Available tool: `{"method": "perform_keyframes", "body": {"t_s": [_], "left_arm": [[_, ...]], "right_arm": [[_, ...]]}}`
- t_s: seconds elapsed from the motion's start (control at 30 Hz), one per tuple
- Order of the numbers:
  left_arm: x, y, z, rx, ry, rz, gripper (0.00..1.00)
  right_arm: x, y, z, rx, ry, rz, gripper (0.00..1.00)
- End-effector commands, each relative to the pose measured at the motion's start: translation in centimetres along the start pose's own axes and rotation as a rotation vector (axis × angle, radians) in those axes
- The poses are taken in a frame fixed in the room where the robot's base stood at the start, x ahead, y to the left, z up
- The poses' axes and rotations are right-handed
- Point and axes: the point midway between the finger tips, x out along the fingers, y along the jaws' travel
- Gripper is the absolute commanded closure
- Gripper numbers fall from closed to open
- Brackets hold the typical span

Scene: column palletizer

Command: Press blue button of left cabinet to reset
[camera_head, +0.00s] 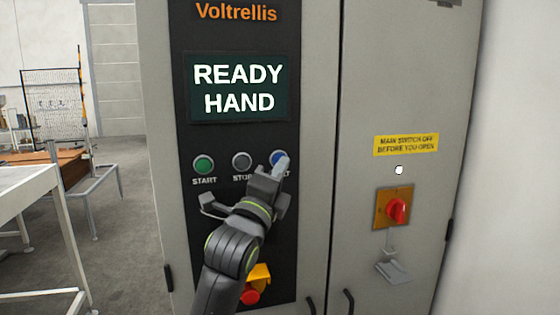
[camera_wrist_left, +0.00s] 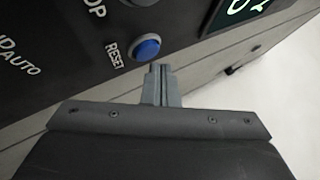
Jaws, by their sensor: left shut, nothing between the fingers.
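The grey cabinet (camera_head: 305,60) has a black control panel with a lit display (camera_head: 238,88) reading "READY HAND". The blue button (camera_head: 277,157) is at the right end of a row of buttons, partly covered by my left gripper (camera_head: 281,166) in the head view. In the left wrist view the blue button (camera_wrist_left: 146,47) shows whole, beside the label "RESET". My left gripper's closed fingertips (camera_wrist_left: 158,68) are just beside the button's edge in that view. Whether they touch it I cannot tell. My right gripper is in neither view.
A green START button (camera_head: 204,165) and a dark grey stop button (camera_head: 242,161) are left of the blue one. A red emergency button (camera_head: 250,297) is below. The right door has a red rotary switch (camera_head: 398,211). A white table frame (camera_head: 40,183) stands left.

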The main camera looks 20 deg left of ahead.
Motion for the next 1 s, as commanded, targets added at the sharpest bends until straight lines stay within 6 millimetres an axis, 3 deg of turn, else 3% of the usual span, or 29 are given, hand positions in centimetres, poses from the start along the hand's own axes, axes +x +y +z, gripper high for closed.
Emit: {"method": "perform_keyframes", "body": {"t_s": [0.37,1.0], "left_arm": [[-0.2,-0.2,-0.2,-0.001,0.0,0.0,1.0],[-3.6,-2.6,-2.6,0.0,-0.001,0.0,1.0]], "right_arm": [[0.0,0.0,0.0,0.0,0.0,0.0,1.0],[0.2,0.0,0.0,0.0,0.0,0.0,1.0]]}}
